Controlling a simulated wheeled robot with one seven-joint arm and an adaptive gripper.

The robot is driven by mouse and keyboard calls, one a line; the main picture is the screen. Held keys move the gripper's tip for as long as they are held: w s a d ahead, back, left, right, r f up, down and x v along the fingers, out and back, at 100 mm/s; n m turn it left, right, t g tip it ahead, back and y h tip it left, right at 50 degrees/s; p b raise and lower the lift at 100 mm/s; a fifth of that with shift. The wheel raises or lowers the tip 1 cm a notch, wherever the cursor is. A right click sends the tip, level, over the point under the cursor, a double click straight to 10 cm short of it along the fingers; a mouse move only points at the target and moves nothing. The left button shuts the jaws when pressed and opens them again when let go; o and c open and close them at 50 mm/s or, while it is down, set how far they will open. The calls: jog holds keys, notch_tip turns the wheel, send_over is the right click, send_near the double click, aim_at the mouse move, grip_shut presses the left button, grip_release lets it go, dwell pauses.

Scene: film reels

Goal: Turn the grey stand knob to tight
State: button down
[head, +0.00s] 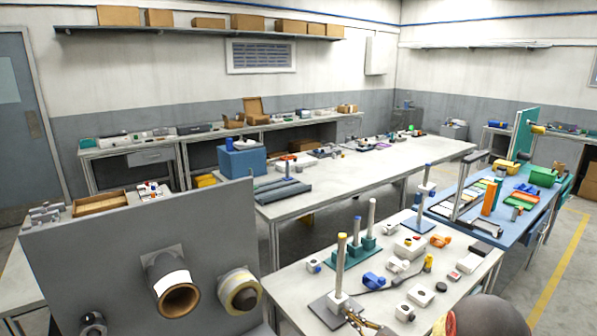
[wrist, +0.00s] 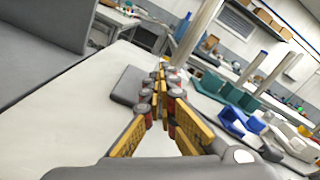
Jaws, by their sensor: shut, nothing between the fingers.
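The grey stand has a dark grey base plate (head: 322,312) and an upright pole (head: 340,265) with a yellow top, at the near left corner of the front table. A pale collar (head: 338,298) sits low on the pole; I cannot make out the knob or its setting. My gripper (head: 356,319) is just right of the stand, low over the table. In the wrist view, my gripper (wrist: 166,75) is shut and empty, its yellow and red fingers pointing toward the foot of the pole (wrist: 195,35). The fingers hide the collar; part of the base (wrist: 130,86) shows at their left.
Teal stands (head: 358,256) with poles are behind the grey stand. A blue block (head: 373,281), white boxes and a cable crowd the table to the right. A grey panel (head: 120,250) with mounted rolls stands at left. Bare tabletop (head: 290,285) lies left of the stand.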

jog(key=shift+w+r, duration=0.45)
jog(key=shift+w+b, duration=0.25)
jog(key=shift+b, duration=0.05)
jog(key=shift+w+d+r+b, duration=0.1)
jog(key=shift+w+d+b, duration=0.1)
jog(key=shift+d+b, duration=0.3)
jog(key=shift+d, duration=0.2)
dwell(0.3)
jog(key=shift+r+p, duration=0.3)
jog(key=shift+p, duration=0.05)
jog(key=shift+v, duration=3.05)
